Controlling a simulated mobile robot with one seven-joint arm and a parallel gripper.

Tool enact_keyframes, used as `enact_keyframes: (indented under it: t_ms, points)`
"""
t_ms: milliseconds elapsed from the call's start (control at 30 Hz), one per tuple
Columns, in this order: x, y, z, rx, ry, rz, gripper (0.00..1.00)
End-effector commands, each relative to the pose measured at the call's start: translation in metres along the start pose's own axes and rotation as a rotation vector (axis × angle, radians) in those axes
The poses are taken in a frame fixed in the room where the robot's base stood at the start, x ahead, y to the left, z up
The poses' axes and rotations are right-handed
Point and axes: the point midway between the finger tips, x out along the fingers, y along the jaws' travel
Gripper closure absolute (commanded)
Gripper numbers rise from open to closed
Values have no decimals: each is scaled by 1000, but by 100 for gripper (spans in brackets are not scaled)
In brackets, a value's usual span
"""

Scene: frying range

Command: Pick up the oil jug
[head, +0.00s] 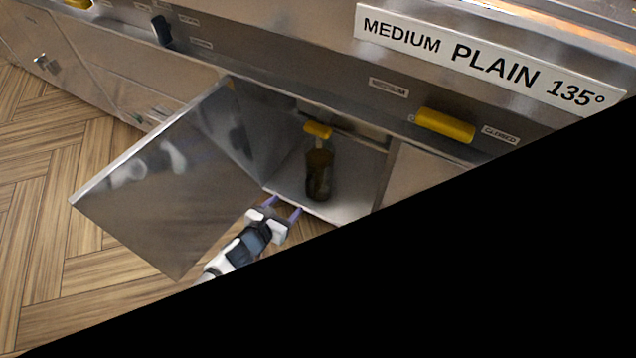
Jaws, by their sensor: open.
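The oil jug (319,176) is a dark brown, see-through container standing upright inside an open cabinet (345,205) under the range. A yellow piece (318,130) shows just above it; I cannot tell whether it belongs to the jug or to the cabinet. My gripper (283,206) is at the front edge of the cabinet floor, in front of the jug and to its left. Its two purple fingers are apart, with nothing between them, and point toward the cabinet.
The cabinet door (165,180) stands open to the left of my gripper. A yellow handle (445,125) sticks out from the range front at the right. Wooden floor (50,170) is clear at the left. A black area hides the lower right.

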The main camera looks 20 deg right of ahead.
Motion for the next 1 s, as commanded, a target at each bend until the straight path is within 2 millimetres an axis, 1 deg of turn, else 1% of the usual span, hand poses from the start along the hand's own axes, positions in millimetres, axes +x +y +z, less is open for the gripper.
enact_keyframes:
  t_ms: [33,167,300,400,500,700,767,900,1000]
  points:
    - [4,0,-5,0,-1,0,38]
    - [21,0,-5,-1,-1,-1,38]
    - [50,-2,-5,-2,-2,-3,38]
    - [68,-2,-5,-3,-1,-2,38]
    - [80,-1,-4,-3,-1,-1,38]
    - [94,-2,-4,-4,-1,0,38]
    - [102,-3,-4,-4,0,-2,38]
    - [124,-5,-4,-3,-1,-2,38]
    - [135,-5,-3,-2,-1,-1,38]
